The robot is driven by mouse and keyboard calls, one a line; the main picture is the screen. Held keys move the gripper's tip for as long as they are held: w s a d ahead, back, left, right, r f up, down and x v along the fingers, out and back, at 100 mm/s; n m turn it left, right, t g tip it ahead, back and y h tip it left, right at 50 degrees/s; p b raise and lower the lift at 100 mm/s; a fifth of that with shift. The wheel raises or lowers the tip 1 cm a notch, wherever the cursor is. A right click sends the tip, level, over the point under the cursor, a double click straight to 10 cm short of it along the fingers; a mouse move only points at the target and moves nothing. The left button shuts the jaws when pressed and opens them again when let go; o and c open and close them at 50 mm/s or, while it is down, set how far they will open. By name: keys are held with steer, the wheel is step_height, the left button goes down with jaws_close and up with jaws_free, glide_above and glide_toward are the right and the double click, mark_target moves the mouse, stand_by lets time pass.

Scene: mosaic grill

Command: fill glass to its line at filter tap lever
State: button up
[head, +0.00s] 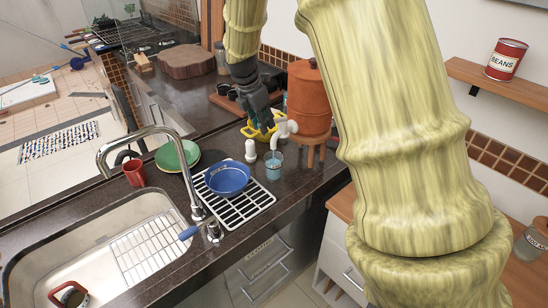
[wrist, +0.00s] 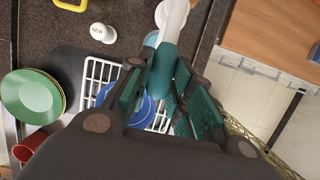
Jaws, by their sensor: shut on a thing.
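The orange clay filter (head: 309,98) stands on a wooden stool at the back of the counter, with a white tap (head: 284,127) on its left side. A clear glass (head: 273,164) with blue water stands on the counter below the tap; I cannot make out its line or exact level. In the wrist view a sliver of the glass (wrist: 150,40) shows beside the white spout. My gripper (head: 264,128) is at the tap. In the wrist view my gripper (wrist: 160,95) is shut on the teal tap lever (wrist: 163,62). The fingers hide part of it.
A white NEW-marked piece (wrist: 103,33) stands left of the glass. A blue bowl (head: 227,178) sits on the white rack (head: 247,207). A yellow item (head: 249,133), green plate (head: 178,155), red mug (head: 134,174) and sink faucet (head: 165,131) are nearby.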

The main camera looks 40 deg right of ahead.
steer(key=shift+f, duration=0.1)
stand_by(0.6)
steer(key=shift+a+f, duration=0.1)
steer(key=shift+f, duration=0.45)
steer(key=o, duration=0.9)
steer(key=shift+w+f, duration=0.1)
steer(key=shift+f, duration=0.05)
step_height(320, 180, up, 7)
steer(key=p, duration=0.6)
